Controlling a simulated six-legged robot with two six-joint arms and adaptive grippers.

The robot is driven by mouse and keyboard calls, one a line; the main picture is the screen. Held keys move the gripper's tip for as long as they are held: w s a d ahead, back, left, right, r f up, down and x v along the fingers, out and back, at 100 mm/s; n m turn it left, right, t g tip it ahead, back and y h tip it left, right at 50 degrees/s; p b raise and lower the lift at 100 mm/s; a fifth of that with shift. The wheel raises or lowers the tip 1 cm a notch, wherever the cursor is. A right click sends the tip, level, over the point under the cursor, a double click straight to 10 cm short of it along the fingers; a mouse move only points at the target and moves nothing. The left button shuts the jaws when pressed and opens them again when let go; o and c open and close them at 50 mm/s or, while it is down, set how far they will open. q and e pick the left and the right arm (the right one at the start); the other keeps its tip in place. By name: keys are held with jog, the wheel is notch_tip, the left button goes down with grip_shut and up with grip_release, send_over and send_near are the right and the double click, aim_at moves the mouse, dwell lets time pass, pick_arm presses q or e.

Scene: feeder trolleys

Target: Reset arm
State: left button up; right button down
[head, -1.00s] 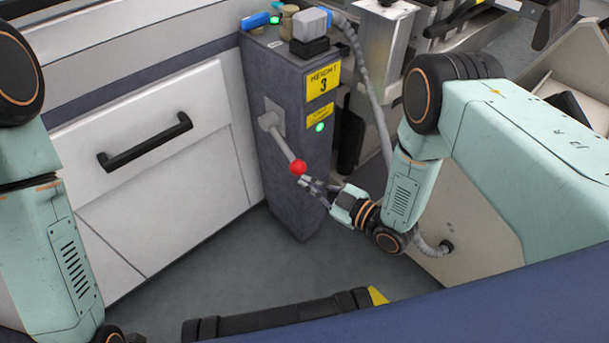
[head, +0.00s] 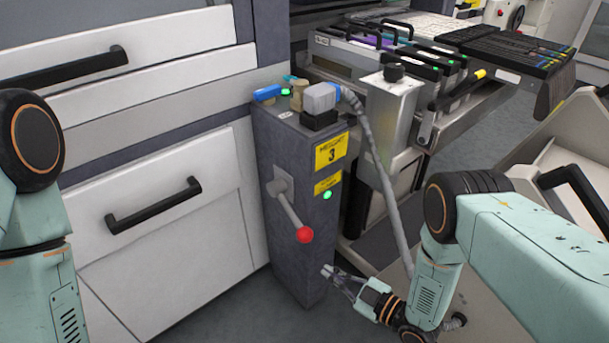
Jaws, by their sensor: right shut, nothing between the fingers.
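My right gripper (head: 329,272) is shut and empty. In the head view it is below and to the right of the red ball knob (head: 305,235), apart from it. The knob sits on the end of a grey lever (head: 289,210) that slopes down to the right from a dark grey post (head: 267,150). My right arm (head: 520,240) comes in from the right edge. My left arm (head: 38,240) shows at the left edge, and its gripper is out of view.
White drawers with black handles (head: 153,205) stand left of the post. A grey hose (head: 378,150) runs down close to my right arm. A trolley with several feeders (head: 400,60) is behind, and a pale panel (head: 580,170) is at the right. Some floor shows below.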

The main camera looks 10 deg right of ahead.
jog(key=s+d+f+m+g+h+p, duration=0.1)
jog(key=s+d+f+m+g+h, duration=0.3)
jog(key=s, duration=0.4)
jog(key=s+d+f+m+g+h, duration=0.1)
jog(key=s+f+m+g+h, duration=0.2)
jog(key=s+f+m, duration=0.35)
jog(key=s+d+r+m+g+h+p, duration=0.25)
jog(key=s+r+g, duration=0.4)
jog(key=s, duration=0.75)
notch_tip(320, 180, up, 9)
jog(key=shift+s+d+f+h, duration=0.15)
jog(key=shift+s+d+h, duration=0.15)
jog(key=shift+d+h, duration=0.15)
jog(key=shift+w+a+t, duration=0.1)
jog(key=shift+t, duration=0.15)
